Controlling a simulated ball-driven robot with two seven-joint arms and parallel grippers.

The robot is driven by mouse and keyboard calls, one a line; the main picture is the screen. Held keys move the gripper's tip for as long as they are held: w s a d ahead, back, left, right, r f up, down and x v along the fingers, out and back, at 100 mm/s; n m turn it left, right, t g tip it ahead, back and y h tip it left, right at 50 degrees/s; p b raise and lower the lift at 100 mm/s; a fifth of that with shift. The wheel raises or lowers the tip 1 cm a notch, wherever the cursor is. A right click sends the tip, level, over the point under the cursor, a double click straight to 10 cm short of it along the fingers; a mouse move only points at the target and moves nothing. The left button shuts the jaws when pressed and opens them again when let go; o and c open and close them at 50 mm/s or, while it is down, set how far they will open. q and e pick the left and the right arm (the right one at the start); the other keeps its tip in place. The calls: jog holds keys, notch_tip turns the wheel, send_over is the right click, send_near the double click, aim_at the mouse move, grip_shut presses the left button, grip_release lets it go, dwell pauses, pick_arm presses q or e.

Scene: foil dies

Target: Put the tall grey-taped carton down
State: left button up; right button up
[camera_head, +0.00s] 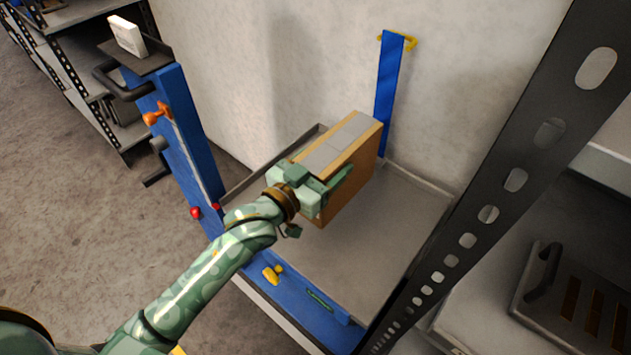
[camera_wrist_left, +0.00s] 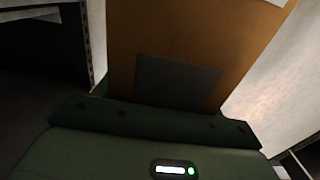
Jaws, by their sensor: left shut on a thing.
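The tall grey-taped carton (camera_head: 359,185) is brown with grey tape along its top. It is upright over the grey tray-like top of the blue-framed stand (camera_head: 385,244); I cannot tell whether its base touches that surface. My left gripper (camera_head: 322,188) is shut on the carton near its upper part, one finger along each side. In the left wrist view the carton (camera_wrist_left: 200,50) fills the middle, with a dark grey patch on its face. My right gripper is in neither view.
A blue post (camera_head: 189,125) with orange and red knobs stands at the stand's left, carrying a small white box (camera_head: 127,36). Another blue post (camera_head: 389,88) is behind the carton by the wall. A perforated dark upright (camera_head: 515,180) borders the right. Bare tray surface lies right of the carton.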

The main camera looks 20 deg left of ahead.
pick_arm(q)
jog(key=w+a+f+b, duration=0.5)
jog(key=a+f+b, duration=0.1)
jog(key=f, duration=0.4)
jog(key=shift+w+f+b, duration=0.15)
jog(key=shift+w+b, duration=0.15)
jog(key=shift+b, duration=0.15)
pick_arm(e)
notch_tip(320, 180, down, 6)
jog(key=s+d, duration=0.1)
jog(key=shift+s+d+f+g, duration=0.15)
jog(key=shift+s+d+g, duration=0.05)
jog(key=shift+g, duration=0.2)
pick_arm(q)
jog(key=shift+f, duration=0.1)
jog(key=o, duration=1.9)
jog(key=shift+f, duration=0.1)
jog(key=shift+c, duration=0.2)
jog(key=shift+o, duration=0.3)
